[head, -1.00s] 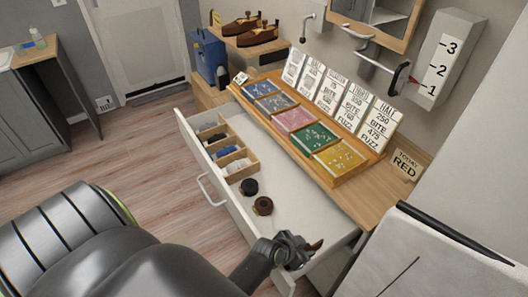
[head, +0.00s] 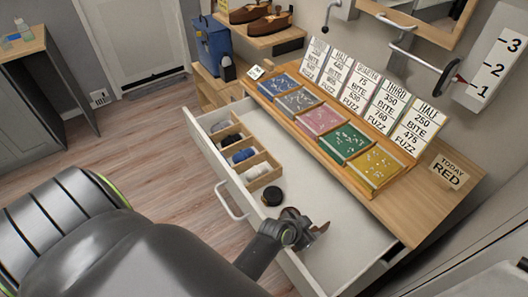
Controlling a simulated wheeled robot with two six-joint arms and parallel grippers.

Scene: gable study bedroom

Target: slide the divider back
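The white drawer (head: 350,229) is pulled out below the wooden desk top. A light wooden divider (head: 262,171) with several compartments sits at the drawer's far left end. Dark, blue and white rolled items lie in its compartments. My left gripper (head: 312,232) is over the near part of the drawer, to the right of the divider and apart from it. A brown piece shows at its fingertips; I cannot tell whether it is held. A black round tin (head: 272,196) lies between the divider and the gripper. My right gripper is not in view.
A rack of coloured packets (head: 322,120) and price cards (head: 367,90) stands on the desk. A "TODAY RED" sign (head: 449,171) is at the right. The drawer floor right of the gripper looks clear. A blue case (head: 212,47) stands at the back.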

